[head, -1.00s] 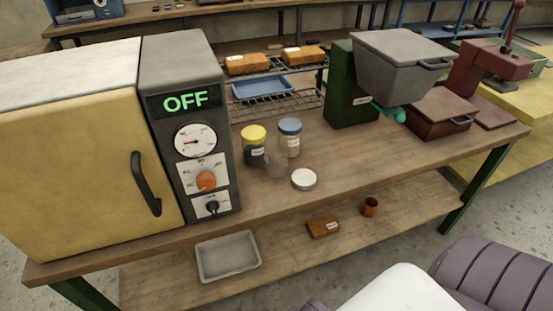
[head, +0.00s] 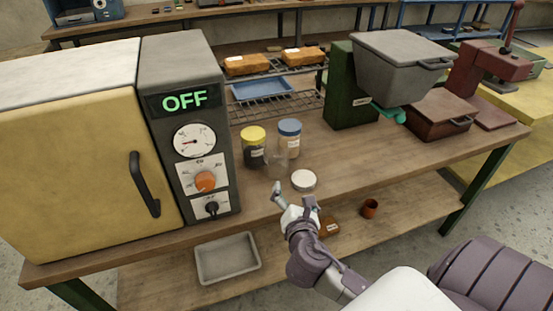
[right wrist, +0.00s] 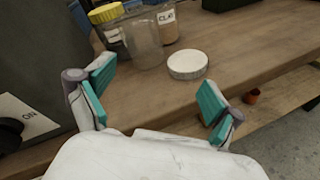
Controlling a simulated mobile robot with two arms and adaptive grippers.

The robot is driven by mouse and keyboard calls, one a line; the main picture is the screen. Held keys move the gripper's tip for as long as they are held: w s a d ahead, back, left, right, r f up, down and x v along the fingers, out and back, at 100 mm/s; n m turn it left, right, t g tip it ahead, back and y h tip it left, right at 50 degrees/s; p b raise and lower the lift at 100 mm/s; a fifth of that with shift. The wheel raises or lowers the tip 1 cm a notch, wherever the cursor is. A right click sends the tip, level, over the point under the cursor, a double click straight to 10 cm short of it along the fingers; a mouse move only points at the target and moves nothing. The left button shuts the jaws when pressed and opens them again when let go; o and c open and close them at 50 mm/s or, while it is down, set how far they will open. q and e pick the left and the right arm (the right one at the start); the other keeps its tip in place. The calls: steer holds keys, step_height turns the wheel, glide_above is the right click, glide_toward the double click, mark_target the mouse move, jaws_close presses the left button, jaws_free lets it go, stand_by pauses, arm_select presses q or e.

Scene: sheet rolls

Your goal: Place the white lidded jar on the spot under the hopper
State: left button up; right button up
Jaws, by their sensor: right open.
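A clear, empty-looking jar (head: 279,161) stands on the bench, and a white round lid (head: 303,179) lies flat beside it. In the right wrist view the clear jar (right wrist: 145,45) looks open on top, and the white lid (right wrist: 187,65) is just right of it, apart from my fingers. My right gripper (head: 293,195) is open and empty at the bench's front edge, just in front of the lid. The grey hopper (head: 392,68) on its green stand has a teal spout (head: 391,113) below. No marked spot shows under it. My left gripper is out of view.
A yellow-lidded jar (head: 254,146) and a blue-lidded jar (head: 289,138) stand behind the clear jar. The oven's control panel (head: 190,130) rises at the left. A brown box (head: 437,115) stands right of the hopper. The bench between jars and hopper is clear.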

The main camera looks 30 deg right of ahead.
steer(key=w+r+n+t, duration=0.3)
steer(key=n, duration=0.4)
glide_toward(275, 138)
steer(key=shift+p+x, duration=0.3)
steer(key=shift+x, duration=0.7)
steer(key=x, duration=0.5)
steer(key=shift+w+d+f, duration=0.2)
steer(key=shift+w+f, duration=0.05)
steer(key=shift+w, duration=0.05)
steer(key=shift+s, duration=0.1)
steer(key=shift+r, duration=0.1)
jaws_close()
